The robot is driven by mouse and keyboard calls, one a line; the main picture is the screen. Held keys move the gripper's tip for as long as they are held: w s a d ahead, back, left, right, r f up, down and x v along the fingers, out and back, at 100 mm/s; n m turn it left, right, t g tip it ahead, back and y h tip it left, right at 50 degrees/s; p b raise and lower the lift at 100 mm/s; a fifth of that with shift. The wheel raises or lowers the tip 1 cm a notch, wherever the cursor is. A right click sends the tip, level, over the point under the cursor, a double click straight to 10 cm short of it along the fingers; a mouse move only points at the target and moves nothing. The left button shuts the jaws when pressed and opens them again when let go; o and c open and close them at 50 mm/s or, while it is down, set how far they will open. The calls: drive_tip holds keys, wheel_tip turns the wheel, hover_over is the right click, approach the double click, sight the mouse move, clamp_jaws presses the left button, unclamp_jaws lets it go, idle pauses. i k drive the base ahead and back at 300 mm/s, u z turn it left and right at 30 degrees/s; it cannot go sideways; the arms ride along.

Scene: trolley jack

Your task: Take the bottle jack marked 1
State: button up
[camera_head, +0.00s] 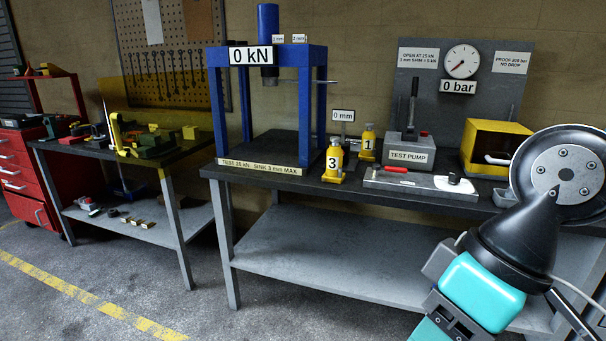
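The yellow bottle jack marked 1 (369,137) stands upright on the right-hand workbench (260,176), with a white label bearing the number 1. It is right of and behind another yellow bottle jack marked 3 (332,177). My arm shows large at the lower right, in teal, black and grey, right of both jacks. I see no gripper fingers in this view.
A blue press (318,110) reading 0 kN stands left of the jacks. A "0 mm" display (343,115) is behind them. A grey plate with a red handle (397,170) lies in front, right of jack 3. The test pump (409,154) and yellow box (496,135) are further right.

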sight(367, 153)
drive_tip(key=i, duration=2.65)
drive_tip(key=z, duration=1.3)
drive_tip(key=i, duration=0.5)
drive_tip(key=u, duration=0.05)
